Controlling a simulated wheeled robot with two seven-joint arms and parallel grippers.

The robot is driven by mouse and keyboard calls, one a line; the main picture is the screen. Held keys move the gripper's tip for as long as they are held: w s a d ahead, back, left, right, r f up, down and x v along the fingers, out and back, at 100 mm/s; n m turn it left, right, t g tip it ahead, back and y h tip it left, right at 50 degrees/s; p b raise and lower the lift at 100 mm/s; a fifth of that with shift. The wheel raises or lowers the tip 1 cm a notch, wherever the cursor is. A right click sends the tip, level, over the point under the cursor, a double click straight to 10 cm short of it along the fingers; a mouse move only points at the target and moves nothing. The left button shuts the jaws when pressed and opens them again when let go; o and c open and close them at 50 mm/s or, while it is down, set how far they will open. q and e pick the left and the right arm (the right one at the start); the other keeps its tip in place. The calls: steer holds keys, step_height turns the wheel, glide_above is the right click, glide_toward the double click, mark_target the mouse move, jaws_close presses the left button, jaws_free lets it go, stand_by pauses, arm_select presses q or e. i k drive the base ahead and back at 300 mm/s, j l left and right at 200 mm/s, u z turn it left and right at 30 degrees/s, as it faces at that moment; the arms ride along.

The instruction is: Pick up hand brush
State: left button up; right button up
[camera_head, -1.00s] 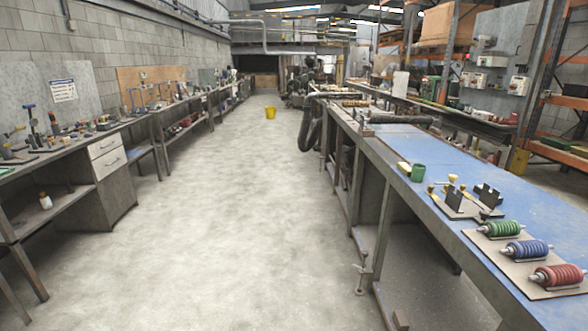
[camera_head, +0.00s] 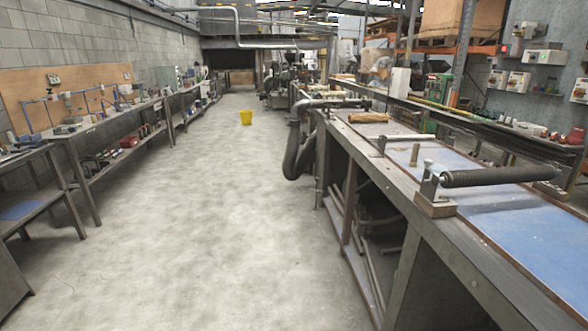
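I cannot make out a hand brush for certain. A small brown object (camera_head: 368,117) lies on the far part of the right workbench (camera_head: 385,170), too small to tell whether it is a brush. Neither of my grippers shows in the head view.
The right workbench has a blue top and carries a long black roller (camera_head: 500,178) on metal blocks. A flexible duct (camera_head: 292,150) hangs at its far end. The left bench (camera_head: 85,133) holds tools. The concrete aisle between is clear.

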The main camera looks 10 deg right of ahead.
mark_target(413, 163)
steer(key=i+j+z, duration=0.1)
steer(key=i, duration=1.75)
